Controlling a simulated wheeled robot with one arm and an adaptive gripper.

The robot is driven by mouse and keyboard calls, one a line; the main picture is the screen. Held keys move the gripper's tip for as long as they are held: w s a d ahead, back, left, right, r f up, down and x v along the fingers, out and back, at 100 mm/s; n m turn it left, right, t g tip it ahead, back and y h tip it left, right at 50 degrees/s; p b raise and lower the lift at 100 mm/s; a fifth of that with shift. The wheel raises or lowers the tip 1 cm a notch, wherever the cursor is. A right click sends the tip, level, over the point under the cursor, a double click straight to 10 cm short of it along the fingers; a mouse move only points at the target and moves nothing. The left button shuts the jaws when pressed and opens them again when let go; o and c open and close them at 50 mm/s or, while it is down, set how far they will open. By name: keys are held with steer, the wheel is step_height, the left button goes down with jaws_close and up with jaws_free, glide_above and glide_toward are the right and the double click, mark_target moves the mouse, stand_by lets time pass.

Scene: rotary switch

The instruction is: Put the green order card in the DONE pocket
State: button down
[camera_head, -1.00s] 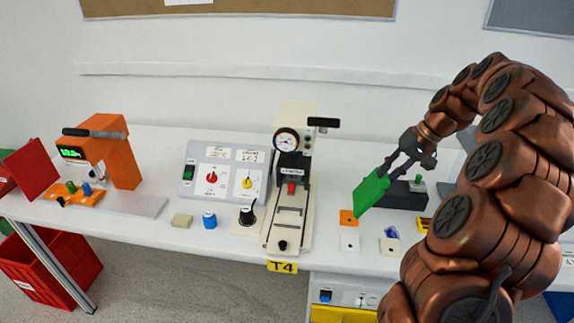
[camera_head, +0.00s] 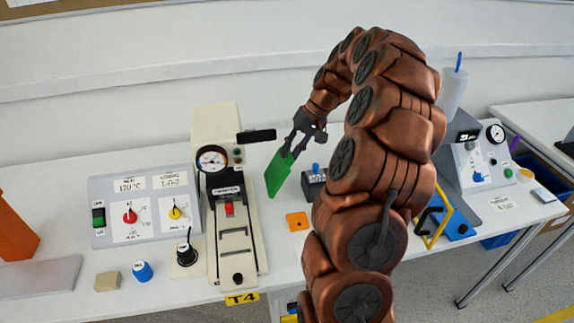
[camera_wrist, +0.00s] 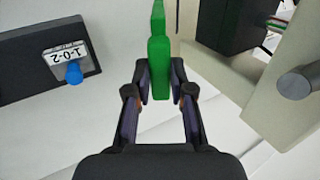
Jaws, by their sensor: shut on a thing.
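The green order card (camera_head: 279,172) is held in my gripper (camera_head: 291,150), raised above the table between the press-like machine and a small dark switch box. In the wrist view the card (camera_wrist: 159,62) stands edge-on between the two fingertips of my gripper (camera_wrist: 160,82), which are shut on it. The card's lower part hangs clear of the table. I cannot make out a pocket marked DONE in these views; my arm hides part of the table.
A dark box with a blue knob (camera_wrist: 74,73) stands beside the card. The cream machine with a gauge (camera_head: 212,158) is to its left. An orange tile (camera_head: 297,221) lies on the table (camera_head: 275,240). A yellow frame (camera_head: 436,225) and a gauge panel (camera_head: 478,165) are to the right.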

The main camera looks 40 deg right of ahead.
mark_target(278, 170)
steer(key=shift+f+p, duration=0.7)
steer(key=shift+f, duration=2.35)
steer(key=shift+f, duration=0.1)
steer(key=c, duration=1)
jaws_free()
